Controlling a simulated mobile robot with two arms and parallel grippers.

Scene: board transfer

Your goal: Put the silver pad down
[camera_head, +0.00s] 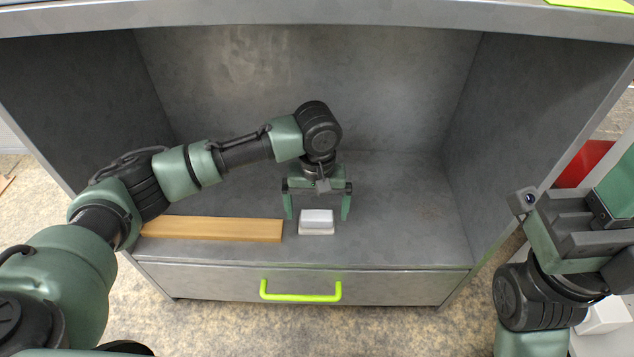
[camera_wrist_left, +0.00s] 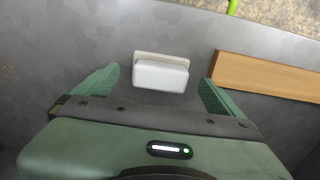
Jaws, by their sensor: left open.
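The silver pad (camera_head: 317,217) is a small, pale, block-like piece on the grey shelf floor, near its front edge. It also shows in the left wrist view (camera_wrist_left: 160,75), between the fingers and a little ahead of them. My left gripper (camera_head: 317,212) is open, with one finger on each side of the pad and visible gaps to it. In the left wrist view (camera_wrist_left: 160,85) both fingers stand wide apart and hold nothing. My right gripper (camera_head: 535,205) is at the right edge of the head view, partly cut off; its jaw state is unclear.
A wooden board (camera_head: 212,229) lies on the shelf to the left of the pad, also in the left wrist view (camera_wrist_left: 265,75). Below is a drawer with a green handle (camera_head: 300,292). The cabinet's side walls and top enclose the shelf. Its right side is clear.

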